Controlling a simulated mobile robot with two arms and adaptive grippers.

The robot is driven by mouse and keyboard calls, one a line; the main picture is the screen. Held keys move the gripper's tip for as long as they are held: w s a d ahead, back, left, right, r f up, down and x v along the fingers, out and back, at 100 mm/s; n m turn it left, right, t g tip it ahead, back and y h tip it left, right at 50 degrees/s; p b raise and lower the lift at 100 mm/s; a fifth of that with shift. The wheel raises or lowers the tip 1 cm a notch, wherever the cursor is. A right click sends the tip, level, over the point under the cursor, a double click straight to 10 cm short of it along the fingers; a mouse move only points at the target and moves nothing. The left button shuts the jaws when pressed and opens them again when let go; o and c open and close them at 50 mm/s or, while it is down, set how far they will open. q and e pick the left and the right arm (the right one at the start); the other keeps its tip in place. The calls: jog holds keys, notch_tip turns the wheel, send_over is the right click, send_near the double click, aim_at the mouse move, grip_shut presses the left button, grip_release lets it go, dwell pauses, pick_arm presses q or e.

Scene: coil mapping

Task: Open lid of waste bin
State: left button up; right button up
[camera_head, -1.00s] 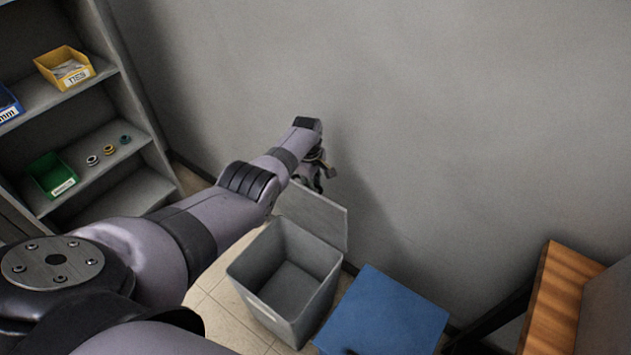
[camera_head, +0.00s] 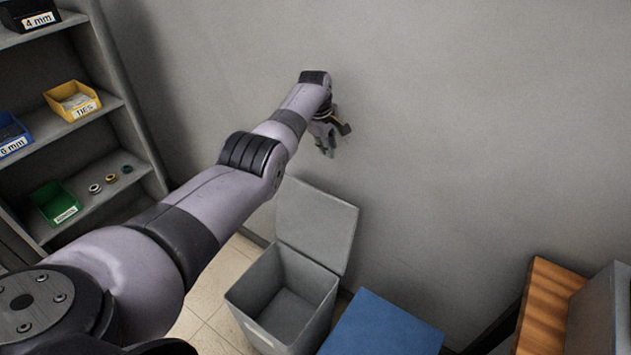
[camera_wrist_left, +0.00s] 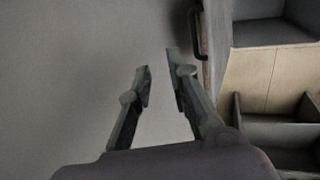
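The grey waste bin (camera_head: 262,325) stands on the floor by the wall, its inside showing empty in the head view. Its lid (camera_head: 317,225) is up, standing on the hinge side towards the wall. My left gripper (camera_head: 338,143) is above the lid, near the wall and apart from the lid. In the left wrist view my left gripper (camera_wrist_left: 158,72) has its two fingers apart with nothing between them. My right gripper is not in view.
A blue box top (camera_head: 380,328) is just right of the bin. A wooden surface (camera_head: 545,305) is at the lower right. A shelf unit (camera_head: 130,125) with small bins (camera_head: 73,101) stands at the left. The wall (camera_head: 470,130) is close behind my gripper.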

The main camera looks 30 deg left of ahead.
pick_arm(q)
jog(key=w+a+v, duration=0.1)
jog(key=v, duration=0.9)
jog(key=shift+a+r, duration=0.45)
jog(key=shift+r, duration=0.05)
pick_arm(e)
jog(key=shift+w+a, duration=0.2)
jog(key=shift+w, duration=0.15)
